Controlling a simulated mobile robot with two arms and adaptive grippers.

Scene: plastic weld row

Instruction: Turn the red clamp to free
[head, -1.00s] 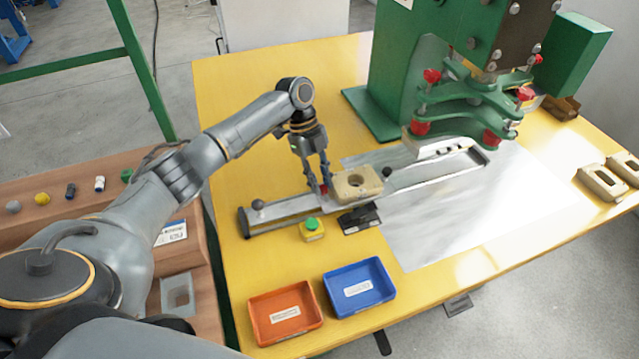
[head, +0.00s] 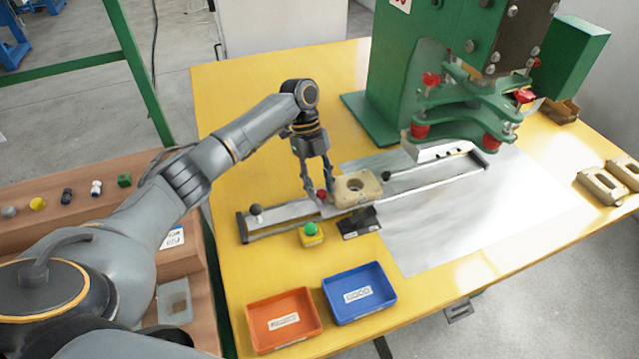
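The red clamp (head: 321,195) shows as a small red knob on the slide rail (head: 285,220), at the left side of a beige block with a round hole (head: 358,187). My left gripper (head: 318,193) points down at the clamp, with its fingertips on either side of the red knob or just in front of it. The fingers partly hide the clamp, so its turn position cannot be read. A narrow gap shows between the fingers, but whether they press on the knob is too small to tell. My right gripper is not in view.
A green press (head: 385,100) stands over the rail's far end. A yellow box with a green button (head: 312,235) sits in front of the rail. An orange tray (head: 262,342) and a blue tray (head: 340,313) lie near the front edge.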

